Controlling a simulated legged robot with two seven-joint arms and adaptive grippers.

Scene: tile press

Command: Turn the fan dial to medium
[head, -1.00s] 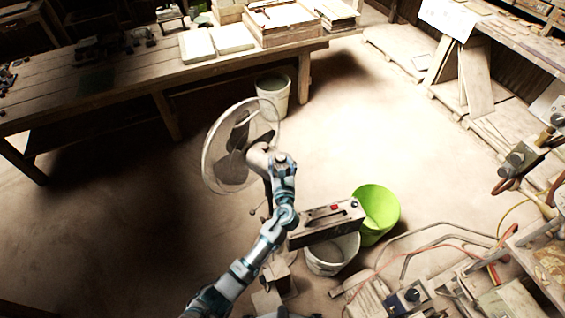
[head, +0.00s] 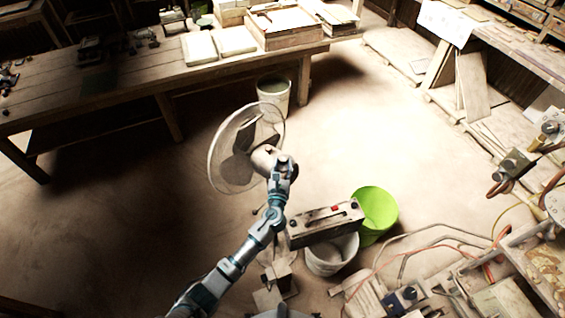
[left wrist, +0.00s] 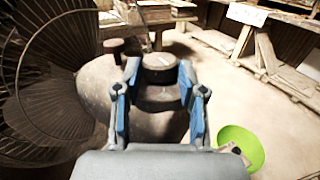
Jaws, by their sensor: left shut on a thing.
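The standing fan (head: 232,172) has a round wire cage facing left and a pale motor housing behind it. In the left wrist view the cage (left wrist: 45,75) fills the left side. The dark round dial (left wrist: 159,62) stands on top of the grey motor housing (left wrist: 95,88). My left gripper (left wrist: 159,85) is shut on the dial, with a blue finger pad on each side of it. In the head view my left gripper (head: 282,168) is over the motor housing and hides the dial. The dial's markings cannot be read. My right gripper is out of view.
A smaller knob (left wrist: 115,46) stands on the housing near the cage. A green bucket (head: 376,210), a white bucket (head: 330,256) and a dark box (head: 325,222) are right of my arm. A workbench (head: 120,85) is behind. Open floor (head: 420,150) lies to the right.

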